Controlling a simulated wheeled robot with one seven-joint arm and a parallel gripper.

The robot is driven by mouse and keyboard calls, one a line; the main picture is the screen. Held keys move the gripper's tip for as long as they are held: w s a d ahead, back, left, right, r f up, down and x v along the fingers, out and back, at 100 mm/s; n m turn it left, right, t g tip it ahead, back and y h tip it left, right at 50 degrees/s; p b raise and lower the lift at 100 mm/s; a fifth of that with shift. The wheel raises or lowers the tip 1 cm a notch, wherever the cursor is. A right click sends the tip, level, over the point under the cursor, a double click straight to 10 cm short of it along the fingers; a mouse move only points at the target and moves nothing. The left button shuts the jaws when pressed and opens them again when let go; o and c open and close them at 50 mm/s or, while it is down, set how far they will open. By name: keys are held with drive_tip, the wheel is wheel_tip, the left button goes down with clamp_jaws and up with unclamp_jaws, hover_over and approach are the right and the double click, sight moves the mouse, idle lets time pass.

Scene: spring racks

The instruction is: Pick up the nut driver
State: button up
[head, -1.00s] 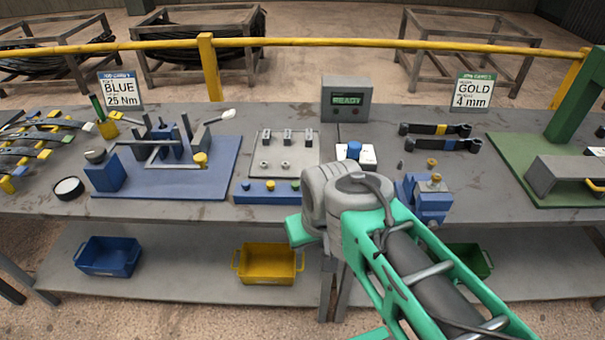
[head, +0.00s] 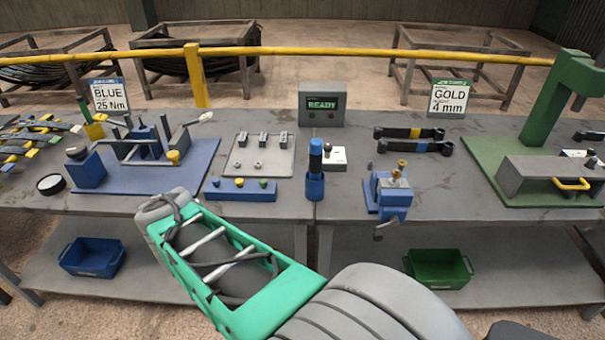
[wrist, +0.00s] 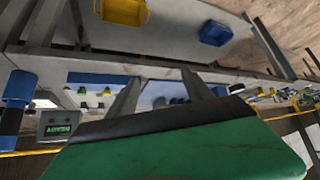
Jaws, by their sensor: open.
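The nut driver appears to be the blue tool with a black band (head: 315,170), standing upright near the table's front edge in the head view. It also shows at the left edge of the wrist view (wrist: 15,112). My gripper (wrist: 161,76) shows in the wrist view as two dark fingers, spread apart with nothing held between them. They point toward the table's front edge, well to one side of the nut driver.
A blue button box (head: 240,190) and a grey READY display (head: 322,104) stand near the nut driver. A small blue vise (head: 388,195) is to its right. A blue fixture board (head: 200,178) lies left. Blue (head: 92,257) and green (head: 438,268) bins sit on the lower shelf.

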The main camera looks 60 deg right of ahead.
sight(317, 158)
drive_tip(key=s+d+f+m+h+b, duration=0.1)
drive_tip(key=s+d+m+h+b, duration=0.2)
drive_tip(key=d, duration=0.9)
drive_tip(key=s+d+f+m+h, duration=0.1)
drive_tip(key=s+d+m+h, duration=0.3)
drive_tip(key=d, duration=0.7)
drive_tip(key=s+d+r+h, duration=0.1)
drive_tip(key=s+d+h, duration=0.1)
drive_tip(key=s+d, duration=0.1)
drive_tip(key=s+d+r+m+g+h+b, duration=0.1)
drive_tip(key=s+d+h, duration=0.1)
drive_tip(key=s+d, duration=0.1)
drive_tip(key=s+d+r+m+g+h, duration=0.1)
drive_tip(key=s+d+h, duration=0.1)
drive_tip(key=s+d, duration=0.2)
drive_tip(key=shift+d+r, duration=0.1)
drive_tip(key=shift+d, duration=0.4)
drive_tip(key=x, duration=0.2)
drive_tip(key=p+x, duration=0.1)
drive_tip(key=x, duration=0.4)
drive_tip(key=shift+w+d+f, duration=0.1)
drive_tip(key=shift+w+f, duration=0.15)
drive_tip(key=shift+w, duration=0.1)
drive_tip(key=shift+c, duration=0.2)
clamp_jaws()
